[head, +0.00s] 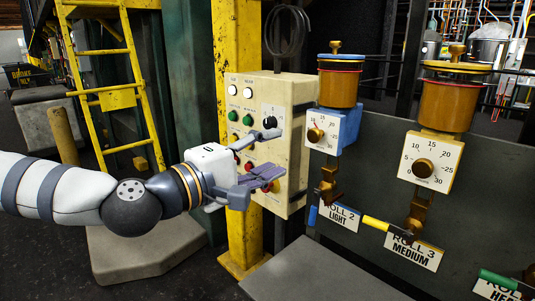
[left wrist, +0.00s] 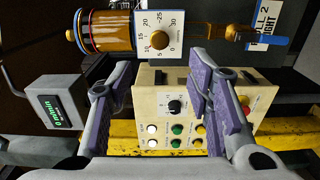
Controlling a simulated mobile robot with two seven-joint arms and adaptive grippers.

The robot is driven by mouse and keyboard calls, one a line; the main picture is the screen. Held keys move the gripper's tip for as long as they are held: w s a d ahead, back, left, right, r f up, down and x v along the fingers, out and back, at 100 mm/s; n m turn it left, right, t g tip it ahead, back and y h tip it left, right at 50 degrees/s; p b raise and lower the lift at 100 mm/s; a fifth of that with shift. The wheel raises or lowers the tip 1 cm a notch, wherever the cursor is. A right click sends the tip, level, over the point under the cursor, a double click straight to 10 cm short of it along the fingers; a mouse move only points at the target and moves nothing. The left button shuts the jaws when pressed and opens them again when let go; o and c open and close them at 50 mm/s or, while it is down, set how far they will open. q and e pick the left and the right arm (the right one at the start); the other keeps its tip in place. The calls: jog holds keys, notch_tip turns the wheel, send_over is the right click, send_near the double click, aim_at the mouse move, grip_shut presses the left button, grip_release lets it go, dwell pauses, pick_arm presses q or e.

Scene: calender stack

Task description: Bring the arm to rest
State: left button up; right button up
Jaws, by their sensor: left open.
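My left arm (head: 70,192) comes in from the left, white with grey bands and a dark joint. Its gripper (head: 265,158) is open and empty, its fingers spread in front of the cream control box (head: 296,112). The box has white, green, amber and red buttons and a black knob; the fingers hide some of them in the head view. The left wrist view shows the purple-padded fingers (left wrist: 163,92) apart with the box (left wrist: 190,112) beyond them. I cannot tell whether a finger touches the box. My right gripper is not in view.
Right of the box, an amber cup with a dial (head: 322,131) stands above the Roll 2 sign (head: 339,216), and another dial (head: 424,168) above the Roll 3 sign (head: 413,250). A yellow post (head: 237,50) carries the box. A yellow ladder (head: 105,97) stands behind my arm. A small display (left wrist: 54,108) shows in the wrist view.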

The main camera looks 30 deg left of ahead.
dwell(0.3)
pick_arm(q)
jog(key=s+d+f+m+g, duration=0.2)
jog(key=s+f+g, duration=0.15)
jog(key=f, duration=0.55)
jog(key=s+d+f+m+g+y, duration=0.1)
jog(key=s+d+f+m+g, duration=0.2)
jog(key=f, duration=0.6)
jog(key=s+d+f+g, duration=0.1)
jog(key=s+f+g, duration=0.3)
jog(key=f, duration=0.5)
jog(key=s+a+f+m+g+y, duration=0.1)
jog(key=s+f, duration=0.4)
jog(key=s, duration=0.5)
jog(key=s+a+f+m+g+y, duration=0.2)
jog(key=s+a+f+m+g, duration=0.1)
jog(key=s, duration=0.7)
jog(key=s+a+f+m+g+y+p, duration=0.1)
jog(key=s+a+f+m+g+y, duration=0.1)
jog(key=s+f, duration=0.5)
jog(key=s+a+m+g, duration=0.1)
jog(key=s+m+g, duration=0.1)
jog(key=s+g, duration=0.1)
jog(key=shift+s+f+m, duration=0.25)
jog(key=shift+m, duration=0.05)
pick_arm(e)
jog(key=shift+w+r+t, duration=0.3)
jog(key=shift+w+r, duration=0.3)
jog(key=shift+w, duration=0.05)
